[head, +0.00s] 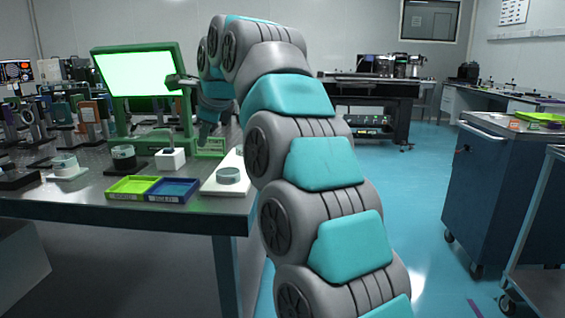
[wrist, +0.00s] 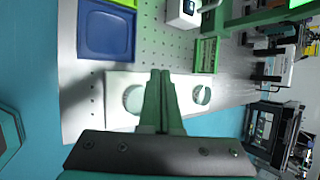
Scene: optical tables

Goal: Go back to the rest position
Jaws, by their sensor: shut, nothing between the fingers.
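My gripper (wrist: 160,74) is shut with its two fingers together and nothing between them. In the head view my gripper (head: 206,138) hangs down over the optical table (head: 120,208), at the end of my bent grey and teal arm. In the wrist view its fingers point across a white plate (wrist: 117,82) on the table. A round piece (wrist: 132,100) shows left of the fingers and a round feature (wrist: 201,95) right of them. The fingers hide the middle of the plate. I cannot tell the exact height of the fingertips above it.
A green-framed lit panel (head: 138,73) stands behind the gripper. A lime tray (head: 132,187) and a blue tray (head: 174,190) lie near the table's front edge. Several optical mounts crowd the left. A blue cart (head: 495,190) stands right, with open floor (head: 418,215) between.

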